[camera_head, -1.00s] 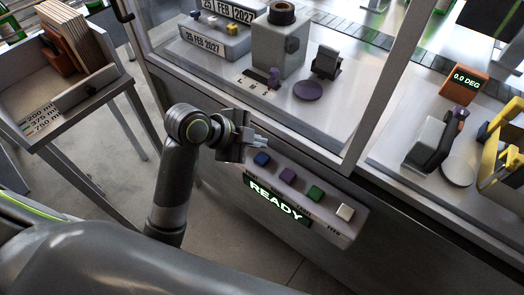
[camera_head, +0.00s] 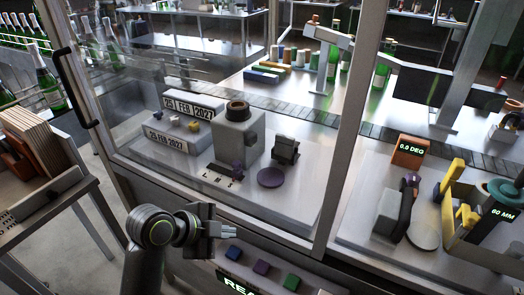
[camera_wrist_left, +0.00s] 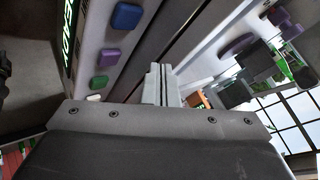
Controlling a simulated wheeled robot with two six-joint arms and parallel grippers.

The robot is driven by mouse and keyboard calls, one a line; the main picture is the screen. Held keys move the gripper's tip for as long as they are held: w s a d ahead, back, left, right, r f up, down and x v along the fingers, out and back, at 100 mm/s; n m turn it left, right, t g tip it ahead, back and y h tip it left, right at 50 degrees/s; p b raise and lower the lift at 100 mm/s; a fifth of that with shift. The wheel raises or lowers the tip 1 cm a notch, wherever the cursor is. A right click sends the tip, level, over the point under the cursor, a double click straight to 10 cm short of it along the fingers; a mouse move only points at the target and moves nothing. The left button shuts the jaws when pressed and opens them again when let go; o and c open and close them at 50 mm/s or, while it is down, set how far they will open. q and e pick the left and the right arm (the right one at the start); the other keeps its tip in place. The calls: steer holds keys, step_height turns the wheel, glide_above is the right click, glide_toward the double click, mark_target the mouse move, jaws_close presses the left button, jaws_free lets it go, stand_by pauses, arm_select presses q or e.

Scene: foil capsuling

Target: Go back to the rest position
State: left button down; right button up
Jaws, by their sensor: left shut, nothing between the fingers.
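My left gripper (camera_head: 229,231) is in the lower middle of the head view, in front of the machine's front edge. Its fingers are shut with nothing between them and point right. In the left wrist view its shut fingers (camera_wrist_left: 161,85) show at the centre, beside the button panel. The blue button (camera_head: 234,252), the purple button (camera_head: 262,267) and the green button (camera_head: 291,281) lie just below and right of it in the head view, apart from the fingers. The lit display (camera_head: 240,286) is cut off by the bottom edge. My right gripper is not in view.
A glass-fronted cabinet (camera_head: 341,150) with a grey machine block (camera_head: 238,137) and date plates (camera_head: 187,101) stands behind my gripper. At left is a cart with a box of brown sheets (camera_head: 30,141). An orange gauge (camera_head: 410,150) stands at right.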

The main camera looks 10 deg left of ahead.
arm_select(q)
steer(key=s+a+f+n+g+y, duration=0.1)
steer(key=s+a+f+n+y, duration=0.25)
steer(key=s+a+n, duration=0.35)
steer(key=s+a+f+n+g+y, duration=0.15)
steer(key=s+a+f+n, duration=0.3)
steer(key=s, duration=0.45)
steer(key=s+a+f+n+g+y, duration=0.1)
steer(key=s+a+f+n+y, duration=0.2)
steer(key=s+a+f+n, duration=0.3)
step_height(320, 180, down, 24)
steer(key=r, duration=0.1)
steer(key=s+d+f+g, duration=0.1)
steer(key=s+f+g, duration=0.1)
steer(key=s+f, duration=1.3)
steer(key=shift+s+d+f+n+h, duration=0.25)
steer(key=shift+s+f+n, duration=0.2)
steer(key=shift+f, duration=0.3)
stand_by(1.4)
